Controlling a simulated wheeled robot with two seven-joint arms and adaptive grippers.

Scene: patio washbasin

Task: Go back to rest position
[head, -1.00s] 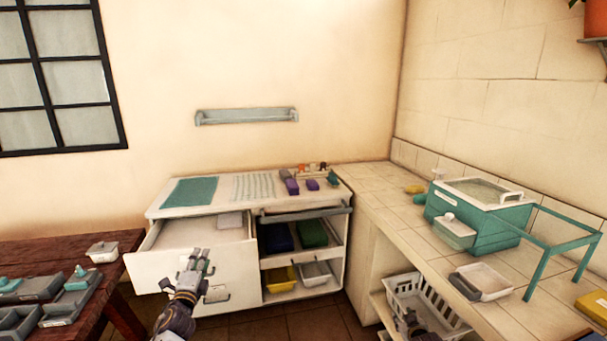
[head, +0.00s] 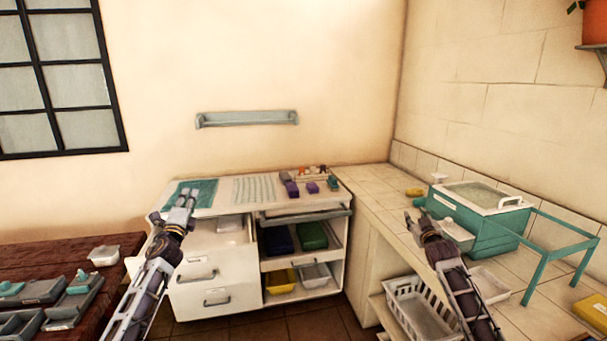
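My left gripper (head: 173,204) is raised in front of the left part of the white cabinet (head: 237,281). Its fingers look spread, with nothing visible between them. It covers part of the teal mat (head: 204,189) and the open top drawer (head: 200,239). My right gripper (head: 416,216) is raised in front of the tiled counter, left of the teal box (head: 483,219). Its fingers look apart and empty. Both forearms come up from the bottom of the view, one at each side.
A wooden table (head: 62,263) with grey trays and a small white container (head: 103,255) is at the left. The tiled counter (head: 372,193) runs along the right, with a teal frame (head: 561,238) on it. A white basket (head: 418,312) sits below the counter.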

